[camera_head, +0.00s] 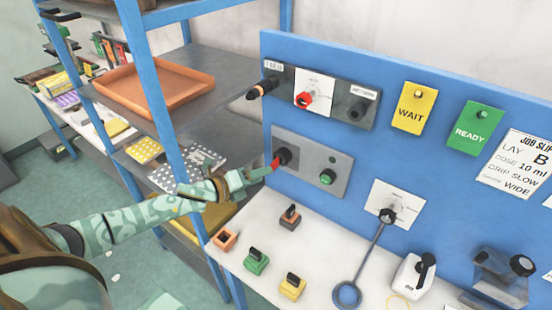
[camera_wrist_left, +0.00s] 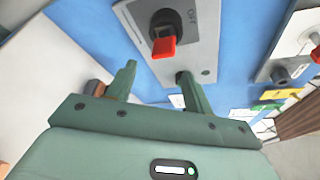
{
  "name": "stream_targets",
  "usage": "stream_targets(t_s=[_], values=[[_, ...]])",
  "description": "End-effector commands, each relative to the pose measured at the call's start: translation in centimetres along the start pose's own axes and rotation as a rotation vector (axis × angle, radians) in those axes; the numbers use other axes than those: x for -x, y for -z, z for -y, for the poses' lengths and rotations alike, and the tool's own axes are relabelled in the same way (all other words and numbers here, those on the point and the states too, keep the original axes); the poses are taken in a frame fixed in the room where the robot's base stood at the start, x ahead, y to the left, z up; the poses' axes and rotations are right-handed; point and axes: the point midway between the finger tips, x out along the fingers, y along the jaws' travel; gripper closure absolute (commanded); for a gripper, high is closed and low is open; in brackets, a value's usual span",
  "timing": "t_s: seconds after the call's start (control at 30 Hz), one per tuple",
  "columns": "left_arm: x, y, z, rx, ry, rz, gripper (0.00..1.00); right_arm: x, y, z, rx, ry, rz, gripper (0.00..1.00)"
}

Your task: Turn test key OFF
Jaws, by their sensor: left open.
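The key (camera_head: 276,163) has a red grip set in a round black switch on the left of a grey panel (camera_head: 312,172). In the left wrist view, the red grip (camera_wrist_left: 163,46) sticks out towards me, with small lettering beside the switch. My left gripper (camera_head: 262,173) is in front of the switch, close to the red grip. In the wrist view my left gripper (camera_wrist_left: 157,75) is open, its fingers spread below the red grip with nothing between them. Whether a finger touches the key cannot be told. My right gripper is out of view.
A green button (camera_head: 327,177) sits on the same panel. Above are a red knob (camera_head: 304,99) and black knobs. Small coloured blocks (camera_head: 256,261) stand on the white bench below. A blue rack holds an orange tray (camera_head: 150,84) at left.

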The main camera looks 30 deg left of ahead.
Motion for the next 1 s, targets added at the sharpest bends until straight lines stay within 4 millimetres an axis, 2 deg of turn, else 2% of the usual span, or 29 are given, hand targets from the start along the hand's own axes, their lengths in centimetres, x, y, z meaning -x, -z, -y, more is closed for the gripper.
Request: stream_targets(t_s=[0.03,0.13,0.3,0.47,0.73,0.87,1.0], values=[[0.1,-0.3,0.8,-0.058,-0.022,0.000,0.48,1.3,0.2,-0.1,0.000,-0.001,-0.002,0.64],[0.1,-0.4,1.1,-0.202,-0.081,0.000,0.48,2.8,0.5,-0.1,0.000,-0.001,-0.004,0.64],[0.1,-0.2,0.9,-0.362,-0.149,-0.001,0.48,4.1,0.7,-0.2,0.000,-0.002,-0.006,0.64],[0.0,-0.1,0.9,-0.425,-0.176,-0.001,0.48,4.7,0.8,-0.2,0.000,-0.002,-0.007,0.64],[0.0,-0.3,1.7,-0.739,-0.306,-0.002,0.48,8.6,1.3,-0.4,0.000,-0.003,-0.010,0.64],[0.0,-0.1,1.5,-0.841,-0.349,-0.003,0.48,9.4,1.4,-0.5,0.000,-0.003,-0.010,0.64],[-0.1,0.1,1.2,-0.866,-0.359,-0.003,0.48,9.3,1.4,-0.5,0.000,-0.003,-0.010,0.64]])
